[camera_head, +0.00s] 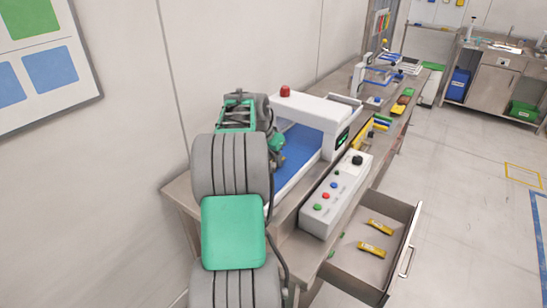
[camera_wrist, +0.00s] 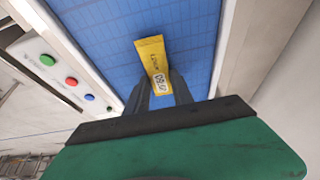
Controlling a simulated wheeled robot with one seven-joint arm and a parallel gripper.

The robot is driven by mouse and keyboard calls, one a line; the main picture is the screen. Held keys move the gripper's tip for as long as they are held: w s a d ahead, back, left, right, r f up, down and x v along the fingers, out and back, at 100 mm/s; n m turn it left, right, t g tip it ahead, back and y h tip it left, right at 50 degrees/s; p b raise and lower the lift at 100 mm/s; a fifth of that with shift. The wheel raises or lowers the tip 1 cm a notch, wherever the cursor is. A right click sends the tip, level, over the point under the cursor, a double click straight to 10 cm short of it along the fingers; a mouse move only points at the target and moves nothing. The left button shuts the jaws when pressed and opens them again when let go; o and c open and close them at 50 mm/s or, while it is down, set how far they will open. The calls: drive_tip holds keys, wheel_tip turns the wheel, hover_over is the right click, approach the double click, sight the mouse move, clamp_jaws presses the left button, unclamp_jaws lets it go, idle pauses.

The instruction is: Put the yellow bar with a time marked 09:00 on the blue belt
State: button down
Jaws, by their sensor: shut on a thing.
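My gripper (camera_wrist: 160,82) is shut on a yellow bar (camera_wrist: 150,50) in the wrist view. The bar sticks out past the fingertips and carries a white label with dark digits, too small and blurred to read surely. The blue belt (camera_wrist: 105,30) lies behind the bar and fills the middle of the wrist view. I cannot tell whether the bar touches the belt. In the head view the blue belt (camera_head: 297,150) runs into a white machine, and my arm hides part of it. My gripper there is mostly hidden beside the belt, and the held bar is not visible.
An open drawer (camera_head: 347,263) holds two other yellow bars (camera_head: 380,227) (camera_head: 375,250). A button panel (camera_head: 337,192) stands beside the belt. The white machine housing (camera_head: 318,108) arches over the belt. Coloured items lie farther along the bench.

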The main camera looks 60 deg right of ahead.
drive_tip(key=shift+f, duration=0.2)
drive_tip(key=c, duration=1.1)
unclamp_jaws()
